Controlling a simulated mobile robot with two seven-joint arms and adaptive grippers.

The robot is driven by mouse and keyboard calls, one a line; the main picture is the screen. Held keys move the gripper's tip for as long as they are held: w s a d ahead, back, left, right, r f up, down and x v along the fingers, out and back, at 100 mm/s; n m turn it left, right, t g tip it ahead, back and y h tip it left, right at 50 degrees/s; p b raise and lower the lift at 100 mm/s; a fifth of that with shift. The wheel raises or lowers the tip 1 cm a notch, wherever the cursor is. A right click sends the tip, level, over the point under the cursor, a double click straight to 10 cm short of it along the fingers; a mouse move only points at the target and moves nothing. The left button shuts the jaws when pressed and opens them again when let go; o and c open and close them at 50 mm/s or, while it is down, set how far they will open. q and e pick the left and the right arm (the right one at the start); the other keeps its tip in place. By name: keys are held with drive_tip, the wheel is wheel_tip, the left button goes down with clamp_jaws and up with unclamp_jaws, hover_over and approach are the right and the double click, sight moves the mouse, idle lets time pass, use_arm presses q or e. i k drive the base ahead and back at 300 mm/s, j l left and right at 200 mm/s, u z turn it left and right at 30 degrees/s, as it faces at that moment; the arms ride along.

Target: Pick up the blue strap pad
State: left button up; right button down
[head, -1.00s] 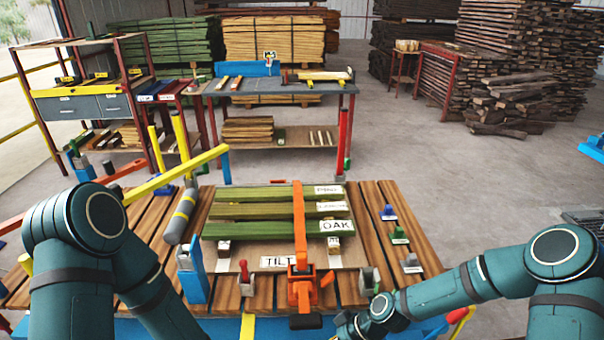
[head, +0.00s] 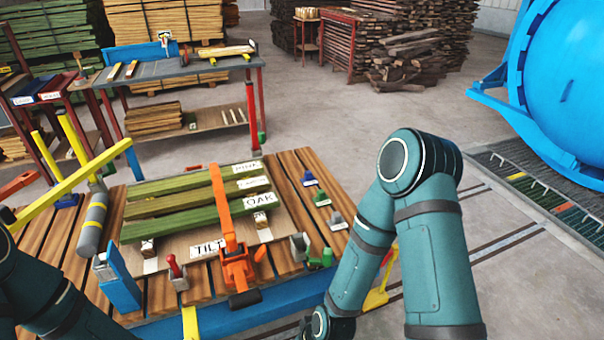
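The blue strap pad (head: 308,178) is a small blue piece near the right edge of the slatted wooden table (head: 290,165). It is the farthest of three small pads in a row, with a green pad (head: 321,197) and a grey pad (head: 337,221) nearer. Nothing touches it. My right arm stands to the right of the table, its wrist low at the bottom edge, and its gripper is out of view. My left arm shows only in the lower left corner, its gripper out of view.
Green boards (head: 195,206) with labels lie on the table under an orange strap lever (head: 222,210). Small clamps (head: 299,247) stand along the front edge. A blue autoclave (head: 570,90) is at the right.

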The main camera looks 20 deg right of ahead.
sight(308, 180)
drive_tip(key=z, duration=0.15)
drive_tip(key=i+l+z, duration=0.1)
drive_tip(key=l+z, duration=0.3)
drive_tip(key=i+l+z, duration=0.2)
drive_tip(key=l+z, duration=0.15)
drive_tip(key=l, duration=0.25)
drive_tip(key=i+l+z, duration=0.2)
drive_tip(key=l+z, duration=0.2)
drive_tip(key=i+l+z, duration=0.6)
drive_tip(key=z, duration=0.15)
drive_tip(key=i+l, duration=0.15)
drive_tip(key=i, duration=0.25)
drive_tip(key=i+l, duration=0.2)
drive_tip(key=i, duration=0.25)
drive_tip(key=i+l, duration=0.15)
drive_tip(key=i, duration=0.25)
drive_tip(key=i+j+u, duration=0.1)
drive_tip(key=i+u, duration=0.5)
drive_tip(key=u, duration=0.15)
drive_tip(key=i+l+u, duration=0.15)
drive_tip(key=i+u, duration=0.25)
drive_tip(key=i+j+u, duration=0.15)
drive_tip(key=i+u, duration=1)
drive_tip(key=i, duration=0.25)
drive_tip(key=i+l+u, duration=0.15)
drive_tip(key=i, duration=0.35)
drive_tip(key=i+l+u, duration=0.2)
drive_tip(key=i, duration=0.25)
drive_tip(key=j, duration=0.1)
